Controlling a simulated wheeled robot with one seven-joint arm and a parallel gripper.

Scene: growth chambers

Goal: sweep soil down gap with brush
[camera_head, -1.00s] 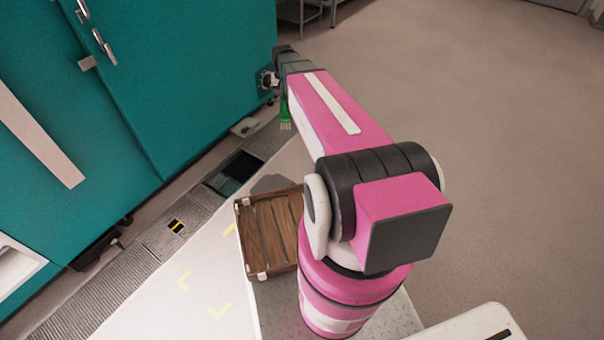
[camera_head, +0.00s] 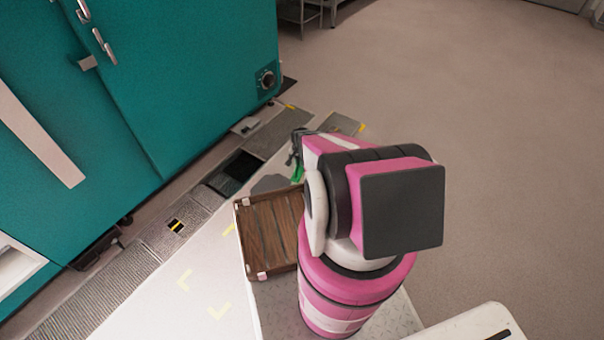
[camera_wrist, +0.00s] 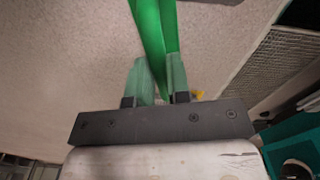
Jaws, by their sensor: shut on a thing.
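My gripper (camera_wrist: 158,68) is shut on the green brush (camera_wrist: 152,25), whose handle runs between the two fingers and out of the wrist view's top. In the head view the brush (camera_head: 298,173) hangs below my gripper (camera_head: 296,150), just beyond the wooden crate; its bristles cannot be made out. A flat grey patch (camera_head: 270,184), which may be the soil, lies beside the crate's far edge, left of the brush. The dark rectangular gap (camera_head: 238,167) is in the floor strip along the teal chamber, left of and beyond the patch.
The slatted wooden crate (camera_head: 270,232) stands close in front of the brush. The teal chamber (camera_head: 205,85) walls off the left side. A small grey object (camera_head: 245,126) lies on the strip by the chamber. Open floor (camera_head: 450,100) spreads to the right.

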